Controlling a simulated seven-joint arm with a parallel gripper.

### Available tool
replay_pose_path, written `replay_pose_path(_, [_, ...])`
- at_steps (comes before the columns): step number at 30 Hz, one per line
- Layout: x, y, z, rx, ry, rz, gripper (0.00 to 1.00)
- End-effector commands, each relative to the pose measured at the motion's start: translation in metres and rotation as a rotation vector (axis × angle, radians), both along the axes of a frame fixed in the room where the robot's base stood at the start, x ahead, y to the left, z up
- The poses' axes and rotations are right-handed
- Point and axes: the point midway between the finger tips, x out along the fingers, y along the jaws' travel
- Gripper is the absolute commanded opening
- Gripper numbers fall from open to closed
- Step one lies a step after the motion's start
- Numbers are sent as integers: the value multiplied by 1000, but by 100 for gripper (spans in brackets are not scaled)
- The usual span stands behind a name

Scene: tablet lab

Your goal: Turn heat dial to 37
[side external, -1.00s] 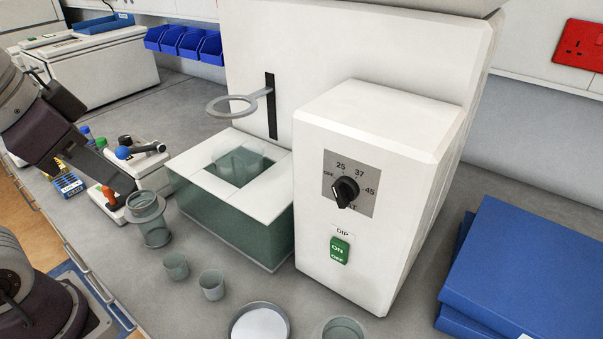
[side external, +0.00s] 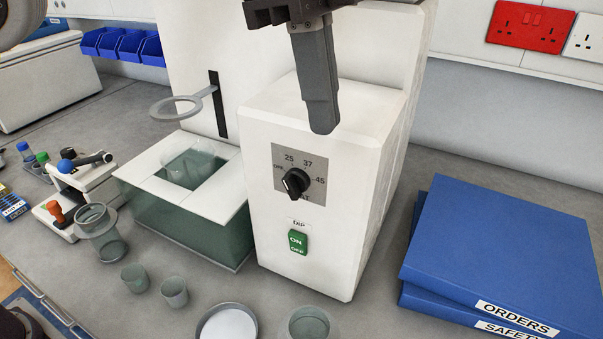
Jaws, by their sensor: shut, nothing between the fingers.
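The heat dial (side external: 296,183) is a black knob on a grey plate on the front of the white unit (side external: 265,235). The plate carries OFF, 25, 37 and 45. The knob sits slanted, and I cannot tell for sure which mark it points to. My gripper (side external: 323,128) hangs fingers down from the top of the picture, above and to the right of the dial. Its fingers are shut with nothing held. They are apart from the knob and hide part of the unit's top.
A green DIP switch (side external: 298,242) is below the dial. A glass-sided bath (side external: 185,222) with a ring holder (side external: 176,108) stands left. Small beakers (side external: 173,292) and a round dish (side external: 226,325) are in front. Blue binders (side external: 500,255) lie right.

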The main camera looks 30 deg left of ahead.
Motion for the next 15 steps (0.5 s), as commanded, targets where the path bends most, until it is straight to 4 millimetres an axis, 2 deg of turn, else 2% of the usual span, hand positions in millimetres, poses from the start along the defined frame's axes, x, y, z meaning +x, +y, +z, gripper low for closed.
replay_pose_path(12, [-2, -15, -84, 4, 1, 2, 0])
replay_pose_path(15, [-1, 3, -90, 1, -1, 5, 0])
